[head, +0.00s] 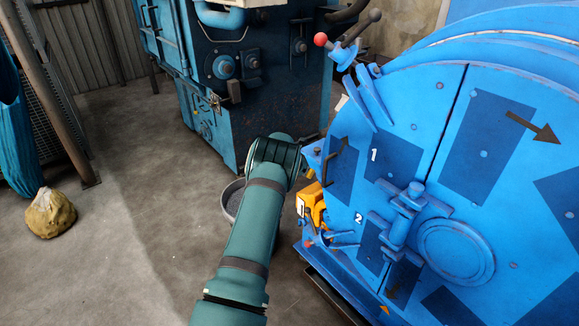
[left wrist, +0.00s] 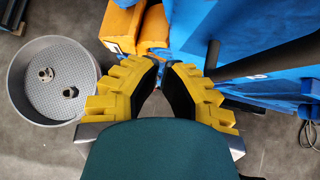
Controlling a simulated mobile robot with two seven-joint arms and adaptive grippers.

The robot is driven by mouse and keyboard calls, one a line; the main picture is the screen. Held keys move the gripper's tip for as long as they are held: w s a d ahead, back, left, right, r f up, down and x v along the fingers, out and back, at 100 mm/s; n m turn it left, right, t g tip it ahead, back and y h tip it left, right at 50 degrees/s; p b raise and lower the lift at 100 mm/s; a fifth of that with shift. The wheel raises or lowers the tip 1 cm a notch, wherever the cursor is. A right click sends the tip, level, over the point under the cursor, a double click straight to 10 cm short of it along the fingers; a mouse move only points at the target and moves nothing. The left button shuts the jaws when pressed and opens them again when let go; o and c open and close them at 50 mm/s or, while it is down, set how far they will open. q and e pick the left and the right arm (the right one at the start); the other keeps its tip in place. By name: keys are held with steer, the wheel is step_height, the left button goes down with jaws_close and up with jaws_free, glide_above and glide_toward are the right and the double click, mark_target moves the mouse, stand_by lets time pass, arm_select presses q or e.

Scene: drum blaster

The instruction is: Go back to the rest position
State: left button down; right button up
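My left arm, teal with dark bands, rises from the bottom of the head view to the left edge of the blue drum machine (head: 480,235). Its gripper is mostly hidden behind the wrist there. In the left wrist view my left gripper (left wrist: 165,64) has yellow fingers with black pads. A narrow gap shows between the tips, with nothing held in it. A dark bar (left wrist: 265,58) lies to the right of the fingers, and I cannot tell whether they touch it. My right arm and gripper are in neither view.
An orange part (head: 311,205) sits at the machine's lower left edge. A round grey perforated bin (left wrist: 50,80) stands on the floor, partly behind my arm in the head view. A yellow sack (head: 50,213) lies left, with open floor between.

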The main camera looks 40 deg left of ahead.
arm_select(q)
steer(key=p+v, duration=0.1)
steer(key=v, duration=0.6)
steer(key=shift+s+r, duration=0.2)
steer(key=shift+r, duration=0.25)
steer(key=shift+a, duration=0.15)
